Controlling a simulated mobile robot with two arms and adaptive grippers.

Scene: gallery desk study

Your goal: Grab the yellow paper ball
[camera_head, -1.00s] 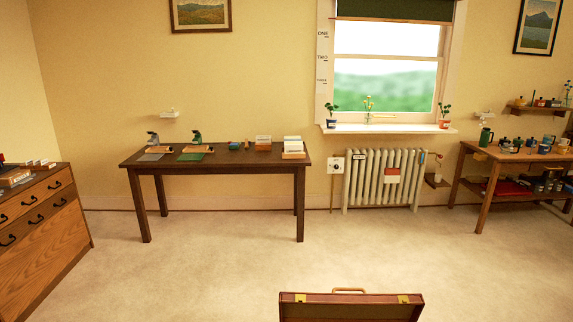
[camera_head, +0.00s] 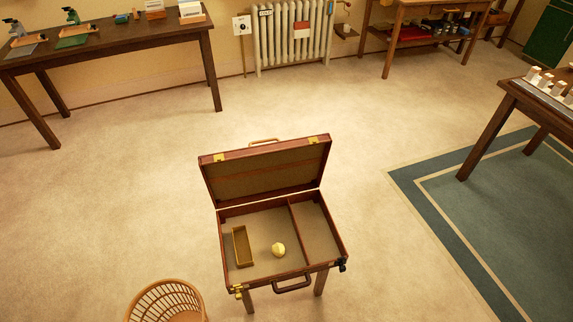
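The yellow paper ball (camera_head: 278,249) is a small crumpled lump in the open brown suitcase (camera_head: 334,226). It lies on the floor of the larger left compartment, near the front. A narrow yellow-brown open box (camera_head: 242,246) is in the same compartment, to the left of the ball and apart from it. A divider separates an empty right compartment. The suitcase rests on wooden legs with its lid raised at the back. Neither of my grippers shows in the head view.
A wicker basket (camera_head: 167,301) stands on the floor at the front left of the suitcase. A dark table (camera_head: 150,42) is at the back left. Another table (camera_head: 510,92) with small white items stands at right, by a blue-green rug (camera_head: 500,205). Carpet around the suitcase is clear.

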